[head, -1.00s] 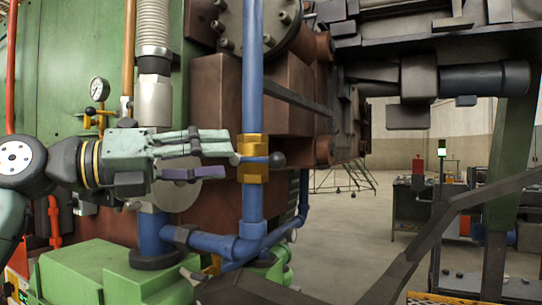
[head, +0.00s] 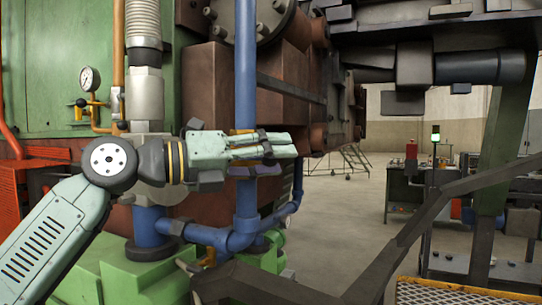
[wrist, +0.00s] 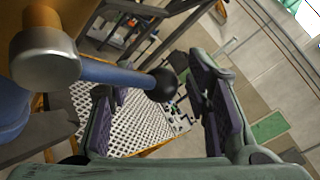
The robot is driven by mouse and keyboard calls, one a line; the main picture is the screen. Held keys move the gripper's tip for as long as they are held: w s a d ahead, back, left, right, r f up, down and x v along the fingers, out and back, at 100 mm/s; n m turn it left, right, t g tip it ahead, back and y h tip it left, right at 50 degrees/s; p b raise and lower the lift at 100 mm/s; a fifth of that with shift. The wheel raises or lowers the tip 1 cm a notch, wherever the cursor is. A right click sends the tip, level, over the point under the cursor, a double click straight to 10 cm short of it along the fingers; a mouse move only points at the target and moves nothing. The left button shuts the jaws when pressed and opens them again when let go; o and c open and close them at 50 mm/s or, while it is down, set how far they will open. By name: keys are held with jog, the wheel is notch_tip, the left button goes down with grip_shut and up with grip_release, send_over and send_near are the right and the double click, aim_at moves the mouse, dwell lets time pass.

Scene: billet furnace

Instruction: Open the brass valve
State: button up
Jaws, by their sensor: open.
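The brass valve (head: 242,131) sits on a vertical blue pipe in the head view, mostly hidden behind my gripper (head: 283,158). In the wrist view its blue lever (wrist: 108,73) reaches from the left, from a round metal hub (wrist: 45,58), and ends in a black ball (wrist: 163,84). My gripper (wrist: 160,100) is open, one finger on each side of the picture. The ball shows in the gap between the fingers, and the lever passes across near the left fingertip. I cannot tell whether either finger touches it. Nothing is held.
The blue pipe (head: 245,65) runs up past my gripper, with a grey corrugated hose (head: 143,25) to its left. A pressure gauge (head: 89,79) is at far left. Dark railing (head: 420,215) crosses the lower right. Open floor (head: 335,215) lies beyond.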

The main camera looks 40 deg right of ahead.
jog(key=shift+c, duration=0.5)
grip_shut()
dwell(0.3)
